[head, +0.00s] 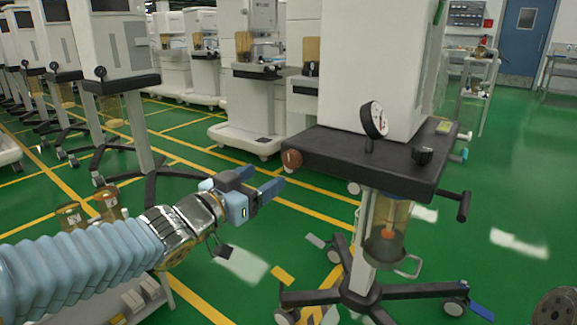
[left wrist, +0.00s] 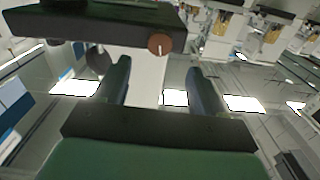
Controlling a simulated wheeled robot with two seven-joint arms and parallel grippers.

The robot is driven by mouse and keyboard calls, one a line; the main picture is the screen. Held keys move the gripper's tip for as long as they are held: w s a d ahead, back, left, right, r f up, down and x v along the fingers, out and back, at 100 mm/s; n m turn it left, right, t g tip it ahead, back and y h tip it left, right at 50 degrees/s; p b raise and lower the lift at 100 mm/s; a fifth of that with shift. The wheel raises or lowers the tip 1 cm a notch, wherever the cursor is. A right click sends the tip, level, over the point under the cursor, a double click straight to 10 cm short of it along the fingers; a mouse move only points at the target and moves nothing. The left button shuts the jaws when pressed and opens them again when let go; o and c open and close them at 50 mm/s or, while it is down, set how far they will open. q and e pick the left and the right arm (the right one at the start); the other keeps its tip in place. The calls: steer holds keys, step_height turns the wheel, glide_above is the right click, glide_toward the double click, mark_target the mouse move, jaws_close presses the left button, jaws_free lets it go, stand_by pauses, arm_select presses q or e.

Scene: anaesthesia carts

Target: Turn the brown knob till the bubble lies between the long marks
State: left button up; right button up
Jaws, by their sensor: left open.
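The brown knob (head: 291,159) sits on the left end of the cart's dark shelf (head: 335,158). A yellow-green piece (head: 443,127) on the shelf's right part may be the level; its bubble and marks are too small to make out. My left gripper (head: 272,183) is open and empty, just left of and below the knob, not touching it. In the left wrist view the knob (left wrist: 159,44) has a pale line and appears beyond the fingertips (left wrist: 158,72), between and above them. My right gripper is not in view.
A round gauge (head: 374,118) and a black knob (head: 423,155) are on the same shelf. An amber canister (head: 387,235) hangs below, above a wheeled base (head: 365,297). More carts (head: 120,60) stand left and behind.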

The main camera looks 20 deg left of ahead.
mark_target(289, 162)
arm_select(q)
steer(key=b+x, duration=0.1)
steer(key=x, duration=0.9)
steer(key=shift+f, duration=0.1)
steer(key=c, duration=1.1)
steer(key=shift+o, duration=0.2)
steer(key=shift+f+m+b, duration=0.2)
steer(key=shift+m+b, duration=0.8)
steer(key=shift+b, duration=0.25)
steer(key=shift+r+m+b, duration=0.15)
steer(key=shift+m+b, duration=0.95)
steer(key=shift+m, duration=0.8)
steer(key=o, duration=1.1)
steer(key=shift+c, duration=0.2)
